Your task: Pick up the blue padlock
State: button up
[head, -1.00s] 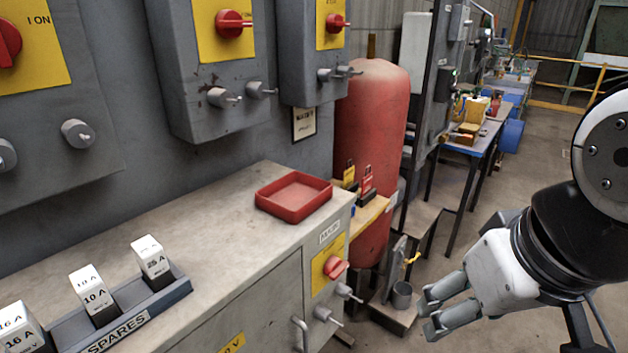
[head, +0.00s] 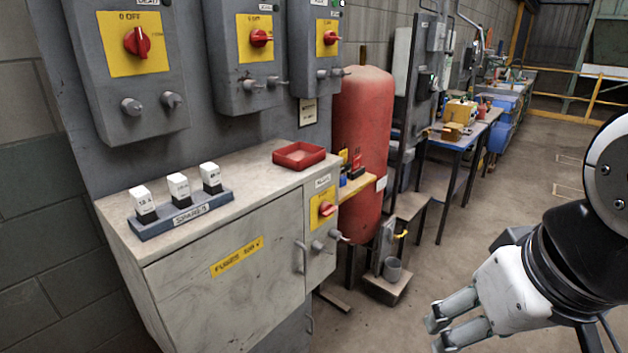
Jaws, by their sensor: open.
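A small blue item (head: 343,181) sits on the wooden shelf (head: 368,184) beside the grey cabinet, in the head view. It may be the blue padlock, but it is too small and partly hidden to be sure. Red and yellow tags stand right by it. My gripper (head: 437,335) is at the lower right, its fingers apart and empty. It is well in front and to the right of the shelf, over the floor, touching nothing.
The cabinet top (head: 245,180) bears a red tray (head: 299,155) and a fuse rack (head: 180,215). A red tank (head: 362,130) stands behind the shelf. A low stand (head: 388,287) with a grey cup is on the floor. Open floor (head: 520,190) lies right.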

aim_at(343, 179)
jog(key=i+l+u, duration=0.3)
jog(key=i+l, duration=0.65)
